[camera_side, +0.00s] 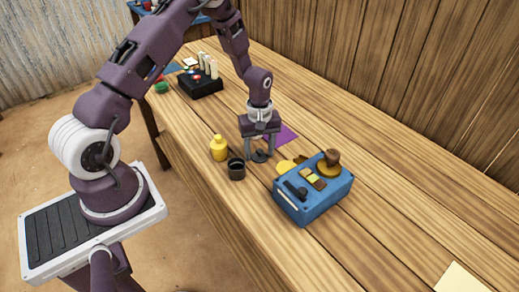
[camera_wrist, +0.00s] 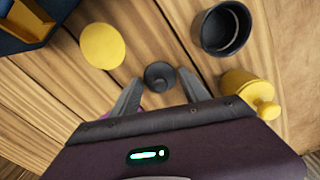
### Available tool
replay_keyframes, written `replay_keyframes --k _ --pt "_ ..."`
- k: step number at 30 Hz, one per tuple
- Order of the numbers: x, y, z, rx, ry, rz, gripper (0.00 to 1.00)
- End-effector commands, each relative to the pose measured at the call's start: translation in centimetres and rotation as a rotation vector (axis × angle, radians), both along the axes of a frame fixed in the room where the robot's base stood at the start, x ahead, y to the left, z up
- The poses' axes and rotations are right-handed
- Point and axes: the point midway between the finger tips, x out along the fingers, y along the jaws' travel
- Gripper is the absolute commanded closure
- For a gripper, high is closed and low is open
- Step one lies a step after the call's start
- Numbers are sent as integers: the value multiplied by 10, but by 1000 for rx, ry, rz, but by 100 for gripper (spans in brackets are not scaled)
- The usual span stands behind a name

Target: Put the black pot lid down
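The black pot lid (camera_side: 261,156) lies at table height between the fingers of my gripper (camera_side: 260,152). In the wrist view the lid (camera_wrist: 160,76) is a small dark disc with a knob, between the two fingertips (camera_wrist: 159,77). The fingers are spread, with a narrow gap showing on each side of the lid. The open black pot (camera_side: 237,171) stands on the table just left of the gripper, its mouth uncovered. It also shows at the top right of the wrist view (camera_wrist: 226,30).
A yellow lidded pot (camera_side: 219,149) stands left of the gripper. A yellow disc (camera_side: 285,167) lies beside the blue box (camera_side: 312,199), which carries several small items. A purple cloth (camera_side: 286,135) lies behind the gripper. A black stand (camera_side: 201,84) is farther back. The table's right is mostly clear.

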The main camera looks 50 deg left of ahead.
Motion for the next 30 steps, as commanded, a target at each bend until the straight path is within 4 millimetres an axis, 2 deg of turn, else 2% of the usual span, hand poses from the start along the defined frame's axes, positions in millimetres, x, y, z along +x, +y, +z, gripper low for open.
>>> replay_keyframes --k 10,13,17,21,24,30 --pt "0 0 1 0 0 0 34" --pt "0 0 8 1 -1 0 34" --pt "1 0 36 2 -5 -1 34" --pt "1 0 77 3 -7 -1 34" --pt "1 0 100 1 -5 0 34" --pt "0 -1 125 2 -4 -9 34"
